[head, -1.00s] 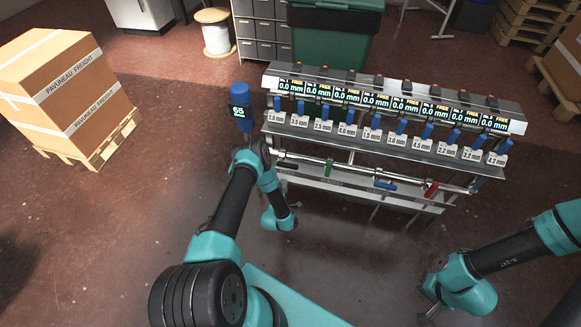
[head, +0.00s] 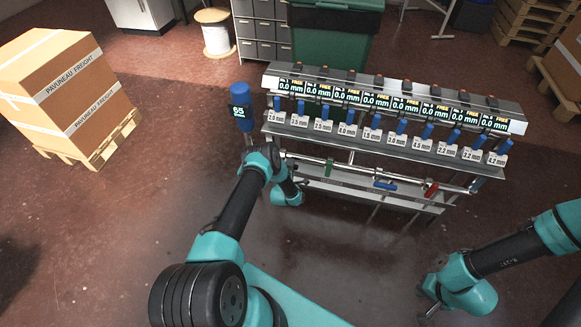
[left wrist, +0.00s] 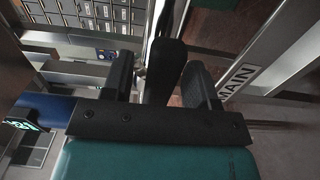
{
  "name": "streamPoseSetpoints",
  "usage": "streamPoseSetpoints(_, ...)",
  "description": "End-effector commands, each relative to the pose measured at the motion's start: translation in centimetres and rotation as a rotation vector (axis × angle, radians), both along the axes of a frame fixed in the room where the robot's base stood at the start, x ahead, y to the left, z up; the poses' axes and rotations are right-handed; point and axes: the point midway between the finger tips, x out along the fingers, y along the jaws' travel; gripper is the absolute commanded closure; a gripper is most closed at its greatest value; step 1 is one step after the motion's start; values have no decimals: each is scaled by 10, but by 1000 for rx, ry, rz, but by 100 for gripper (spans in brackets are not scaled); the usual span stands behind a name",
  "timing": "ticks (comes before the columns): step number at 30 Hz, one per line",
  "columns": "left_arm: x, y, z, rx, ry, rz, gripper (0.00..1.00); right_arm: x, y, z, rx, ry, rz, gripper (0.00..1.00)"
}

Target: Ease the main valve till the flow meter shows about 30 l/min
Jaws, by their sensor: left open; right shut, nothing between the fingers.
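The blue flow meter (head: 239,108) stands at the left end of the pipe rack; its display looks like 65. In the left wrist view, a black lever (left wrist: 165,72) near a plate marked MAIN (left wrist: 238,78) lies between the fingers of my left gripper (left wrist: 160,64). The gripper is open, with a finger on each side of the lever; I cannot tell whether either touches it. In the head view my left arm hides these fingers and the lever. My right gripper (head: 430,311) is shut and empty at the lower right, well away from the rack.
The rack carries several displays reading 0.0 mm (head: 376,100) above a shelf (head: 380,147) of blue-topped gauges. Below, the pipe has green (head: 328,167), blue (head: 385,185) and red (head: 431,189) handles. A boxed pallet (head: 65,95) stands left. Floor in front is clear.

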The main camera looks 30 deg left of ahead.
Motion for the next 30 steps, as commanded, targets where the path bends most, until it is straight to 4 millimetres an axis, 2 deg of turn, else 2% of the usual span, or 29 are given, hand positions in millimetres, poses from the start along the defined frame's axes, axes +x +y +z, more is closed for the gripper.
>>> streamPoseSetpoints(6,0,0,0,0,0,0,49,0,0,0,0,0,0,100)
streamPoseSetpoints(22,0,0,0,0,0,0,99,0,0,0,0,0,0,100)
streamPoseSetpoints(30,-1,0,0,-1,0,0,100,0,0,0,0,0,0,100)
